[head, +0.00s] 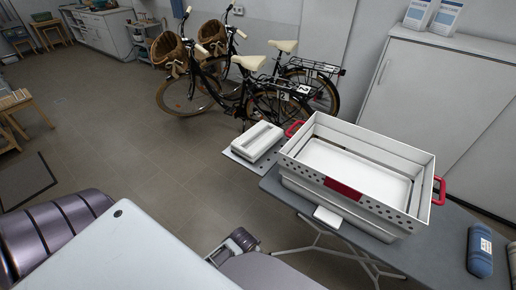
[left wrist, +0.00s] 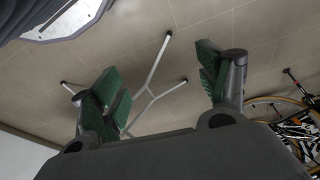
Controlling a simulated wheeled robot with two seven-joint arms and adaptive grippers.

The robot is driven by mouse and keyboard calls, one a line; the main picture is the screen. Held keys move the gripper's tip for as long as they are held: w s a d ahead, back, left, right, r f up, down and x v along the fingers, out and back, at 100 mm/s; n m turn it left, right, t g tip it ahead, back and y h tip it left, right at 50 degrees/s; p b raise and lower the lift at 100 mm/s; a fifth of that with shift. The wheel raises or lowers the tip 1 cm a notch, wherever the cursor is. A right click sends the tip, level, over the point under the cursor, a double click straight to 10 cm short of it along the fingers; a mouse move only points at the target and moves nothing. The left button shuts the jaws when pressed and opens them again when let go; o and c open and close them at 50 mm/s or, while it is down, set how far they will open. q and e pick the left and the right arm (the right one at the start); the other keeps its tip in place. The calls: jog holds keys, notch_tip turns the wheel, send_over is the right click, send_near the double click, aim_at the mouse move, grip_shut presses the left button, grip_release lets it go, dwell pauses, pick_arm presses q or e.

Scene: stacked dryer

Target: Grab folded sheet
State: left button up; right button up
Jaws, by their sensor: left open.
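I cannot pick out a folded sheet for certain. A white crate (head: 345,190) with red handles stands on a grey ironing board (head: 440,250) in the head view, with a flat white surface inside it; I cannot tell if that is cloth or the crate's floor. A rolled blue bundle (head: 480,250) lies at the board's right end. My left gripper (left wrist: 160,78) is open, its two green-padded fingers apart with nothing between them, over bare floor in the left wrist view. My right gripper is not in view.
A white slotted box (head: 257,141) sits on a small shelf at the board's left end. Bicycles (head: 250,85) stand behind it, and a white cabinet (head: 440,110) stands at the back right. The board's thin legs (head: 345,255) spread below it. The tiled floor at left centre is clear.

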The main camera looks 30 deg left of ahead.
pick_arm(q)
notch_tip(320, 180, up, 10)
jog(key=w+r+t+b, duration=0.1)
jog(key=w+b, duration=0.1)
jog(key=b, duration=0.1)
jog(key=m+t+b, duration=0.1)
jog(key=t+b, duration=0.1)
jog(key=t, duration=0.7)
send_near(262, 143)
jog(key=shift+w+f, duration=0.35)
jog(key=shift+w, duration=0.2)
jog(key=shift+w+f, duration=0.15)
jog(key=shift+w, duration=0.15)
jog(key=shift+w+f, duration=0.15)
jog(key=shift+w, duration=0.15)
jog(key=shift+w+f, duration=0.3)
jog(key=shift+w, duration=0.3)
jog(key=shift+x, duration=0.85)
jog(key=shift+w+f, duration=0.1)
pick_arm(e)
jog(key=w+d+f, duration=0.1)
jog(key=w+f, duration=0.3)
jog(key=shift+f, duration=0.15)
